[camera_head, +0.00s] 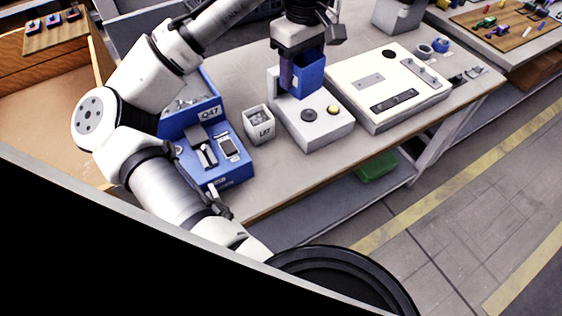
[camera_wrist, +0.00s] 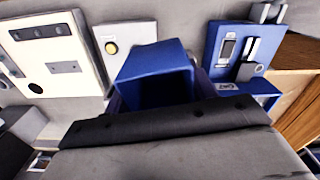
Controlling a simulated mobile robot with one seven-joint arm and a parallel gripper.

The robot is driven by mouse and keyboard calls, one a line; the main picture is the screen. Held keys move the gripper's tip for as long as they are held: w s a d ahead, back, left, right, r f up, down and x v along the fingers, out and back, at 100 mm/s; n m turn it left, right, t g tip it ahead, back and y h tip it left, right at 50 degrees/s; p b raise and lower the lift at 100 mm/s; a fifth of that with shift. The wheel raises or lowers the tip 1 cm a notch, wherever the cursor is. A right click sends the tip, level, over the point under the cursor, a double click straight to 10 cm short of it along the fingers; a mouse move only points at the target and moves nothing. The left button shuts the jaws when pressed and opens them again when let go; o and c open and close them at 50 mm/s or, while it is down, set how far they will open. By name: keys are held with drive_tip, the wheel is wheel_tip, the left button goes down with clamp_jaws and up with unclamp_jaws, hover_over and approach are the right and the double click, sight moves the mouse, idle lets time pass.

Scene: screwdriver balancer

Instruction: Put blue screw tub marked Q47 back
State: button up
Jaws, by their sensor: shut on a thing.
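My gripper (camera_head: 299,72) is shut on a blue open-topped tub (camera_head: 311,76), upright at the back of a white device with a black and a yellow button (camera_head: 319,130). I cannot tell whether the tub touches the device. No marking is readable on it. In the wrist view the held tub (camera_wrist: 157,72) shows its dark opening, and the gripper body hides its lower part. A label reading Q47 (camera_head: 210,113) is on a blue bin (camera_head: 203,84) at the left of the table. My arm partly covers this bin, which has small grey pieces inside.
A blue unit with metal fittings (camera_head: 231,175) is at the table's front left. A cream panel (camera_head: 390,85) stands right of the device. A green bin (camera_head: 377,166) is below the table.

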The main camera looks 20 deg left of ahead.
drive_tip(key=s+a+m, duration=0.2)
drive_tip(key=s, duration=0.4)
wheel_tip(320, 180, down, 20)
drive_tip(key=shift+d+f+p, duration=0.1)
drive_tip(key=shift+f+p, duration=0.05)
drive_tip(key=shift+p, duration=0.25)
drive_tip(key=shift+f, duration=0.15)
drive_tip(key=o, duration=1.1)
wheel_tip(320, 180, up, 12)
drive_tip(key=b, duration=0.1)
